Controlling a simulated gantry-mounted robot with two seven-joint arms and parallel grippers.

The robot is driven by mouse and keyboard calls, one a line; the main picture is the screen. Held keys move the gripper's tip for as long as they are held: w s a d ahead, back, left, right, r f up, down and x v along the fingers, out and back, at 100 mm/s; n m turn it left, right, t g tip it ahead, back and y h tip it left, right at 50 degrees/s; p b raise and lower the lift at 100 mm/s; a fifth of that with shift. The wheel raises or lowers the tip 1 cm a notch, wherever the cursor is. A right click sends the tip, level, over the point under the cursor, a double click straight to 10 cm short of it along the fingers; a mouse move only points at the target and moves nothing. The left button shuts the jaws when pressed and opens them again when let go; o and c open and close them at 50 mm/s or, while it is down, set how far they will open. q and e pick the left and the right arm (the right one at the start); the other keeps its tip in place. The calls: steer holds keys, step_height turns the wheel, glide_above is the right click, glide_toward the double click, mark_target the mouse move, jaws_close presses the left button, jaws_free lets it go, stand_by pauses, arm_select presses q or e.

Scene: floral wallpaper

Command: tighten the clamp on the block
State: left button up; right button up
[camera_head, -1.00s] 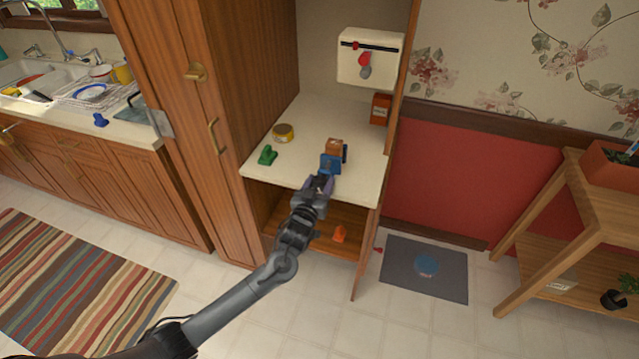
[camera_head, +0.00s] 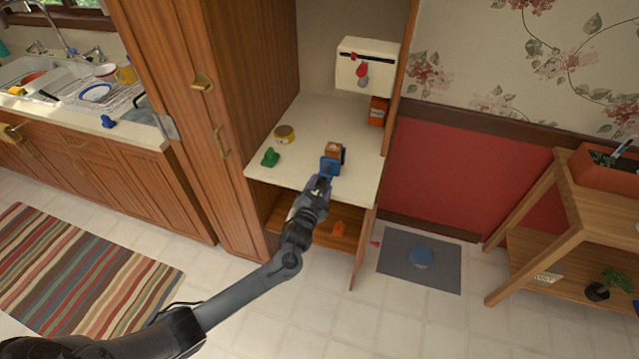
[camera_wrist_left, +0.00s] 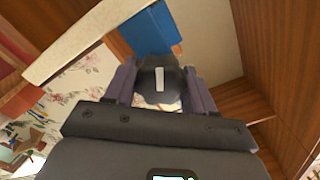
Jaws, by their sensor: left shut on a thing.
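The blue clamp (camera_head: 331,166) is on the pale cabinet shelf, against the wooden block (camera_head: 333,149) near the shelf's front edge. In the left wrist view the blue clamp body (camera_wrist_left: 149,30) is just beyond the fingers, with a small orange-brown bit of the block (camera_wrist_left: 177,49) beside it. My left gripper (camera_head: 321,182) reaches in from the front. Its purple fingers are shut on the clamp's dark knob (camera_wrist_left: 158,78), which has a white mark. The clamp's screw and the contact with the block are hidden. My right gripper is not in view.
A green object (camera_head: 270,157) and a yellow tin (camera_head: 284,134) stand left on the shelf (camera_head: 290,180). An orange-red box (camera_head: 378,111) stands at the back right. A cabinet side wall (camera_head: 240,90) bounds the left; an orange thing (camera_head: 338,229) lies on the lower shelf.

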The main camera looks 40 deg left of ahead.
arm_select(q)
steer(key=shift+r+m+p, duration=0.15)
steer(key=shift+m+p, duration=0.15)
steer(key=shift+m, duration=0.3)
steer(key=shift+d, duration=0.1)
steer(key=o, duration=1)
steer(key=shift+s+d, duration=0.1)
steer(key=shift+s, duration=0.15)
steer(key=p+v, duration=0.1)
steer(key=v, duration=0.9)
steer(key=shift+s, duration=0.15)
